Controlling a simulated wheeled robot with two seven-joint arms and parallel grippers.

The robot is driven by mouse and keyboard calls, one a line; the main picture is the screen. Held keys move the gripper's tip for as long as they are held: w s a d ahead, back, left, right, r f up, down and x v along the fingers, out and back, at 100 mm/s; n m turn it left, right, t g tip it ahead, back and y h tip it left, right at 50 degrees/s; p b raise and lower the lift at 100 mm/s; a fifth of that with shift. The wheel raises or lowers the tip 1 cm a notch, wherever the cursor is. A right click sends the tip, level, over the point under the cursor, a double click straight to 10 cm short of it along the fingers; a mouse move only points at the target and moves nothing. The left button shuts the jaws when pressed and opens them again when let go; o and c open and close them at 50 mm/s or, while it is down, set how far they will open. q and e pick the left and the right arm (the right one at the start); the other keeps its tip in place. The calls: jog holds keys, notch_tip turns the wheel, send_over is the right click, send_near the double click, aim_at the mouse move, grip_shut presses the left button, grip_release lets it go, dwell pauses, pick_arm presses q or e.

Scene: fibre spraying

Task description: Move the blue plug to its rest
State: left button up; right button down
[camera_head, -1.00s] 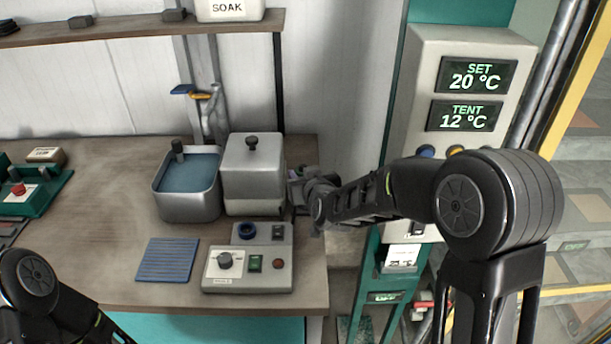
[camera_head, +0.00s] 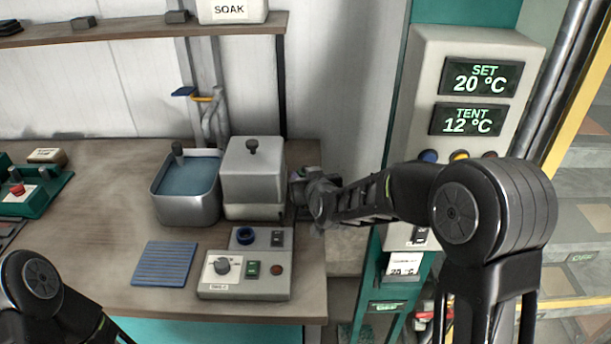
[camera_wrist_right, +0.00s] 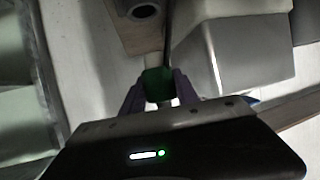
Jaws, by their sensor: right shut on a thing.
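My right gripper (camera_head: 299,186) is beside the right wall of the lidded grey box (camera_head: 253,174), at the bench's right edge. In the right wrist view its fingertips (camera_wrist_right: 159,86) are shut on a small green piece (camera_wrist_right: 157,79), with a dark cable or rod running up from it. No plug that is clearly blue shows in the jaws.
A water-filled metal tub (camera_head: 186,213) stands left of the lidded box. A ribbed blue mat (camera_head: 165,264) lies in front. The tall panel with temperature displays (camera_head: 480,78) stands at right. The bench's left middle is clear.

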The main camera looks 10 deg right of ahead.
jog(key=shift+f+b, duration=1.5)
jog(key=shift+f, duration=0.5)
dwell(0.3)
jog(key=shift+f+b, duration=1.55)
jog(key=shift+b, duration=0.05)
jog(key=c, duration=0.8)
grip_release()
jog(key=shift+c, duration=0.2)
jog(key=v, duration=0.6)
jog(key=shift+s+r, duration=0.25)
jog(key=shift+r, duration=0.05)
jog(key=shift+s+r, duration=0.15)
jog(key=shift+s, duration=0.4)
